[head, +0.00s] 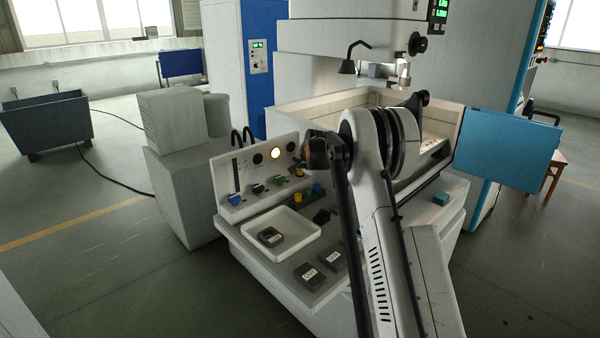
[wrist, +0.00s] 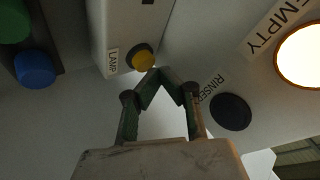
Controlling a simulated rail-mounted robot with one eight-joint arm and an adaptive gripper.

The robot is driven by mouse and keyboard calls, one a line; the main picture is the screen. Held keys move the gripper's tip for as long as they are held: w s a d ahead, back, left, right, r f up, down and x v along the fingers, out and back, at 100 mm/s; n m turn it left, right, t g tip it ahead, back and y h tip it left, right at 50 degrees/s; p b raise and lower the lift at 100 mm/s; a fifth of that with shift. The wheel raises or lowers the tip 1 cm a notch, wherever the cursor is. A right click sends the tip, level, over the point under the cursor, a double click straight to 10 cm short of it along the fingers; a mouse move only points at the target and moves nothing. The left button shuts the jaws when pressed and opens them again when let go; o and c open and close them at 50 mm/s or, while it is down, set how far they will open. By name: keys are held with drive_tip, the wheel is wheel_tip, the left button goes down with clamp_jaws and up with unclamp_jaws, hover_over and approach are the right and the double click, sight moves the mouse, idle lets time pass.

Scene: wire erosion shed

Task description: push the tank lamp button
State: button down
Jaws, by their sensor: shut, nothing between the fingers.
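The lamp button is a round yellow button (wrist: 142,57) beside a LAMP label, on a white housing in the wrist view. In the head view a yellow spot (head: 299,171) on the console shelf appears to be the same button. My gripper (wrist: 157,73) is shut and empty, its fingertips meeting at the lower right edge of the yellow button. I cannot tell whether they touch it. In the head view my wrist hides most of the gripper.
A lit indicator (wrist: 304,54) labelled EMPTY and a dark one (wrist: 230,111) labelled RINSED lie to the right. A blue button (wrist: 35,68) and a green button (wrist: 12,22) are at left. A white tray (head: 254,255) sits on the console.

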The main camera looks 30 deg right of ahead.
sight(300, 171)
drive_tip(key=shift+r+p, duration=0.8)
drive_tip(key=shift+r, duration=2.2)
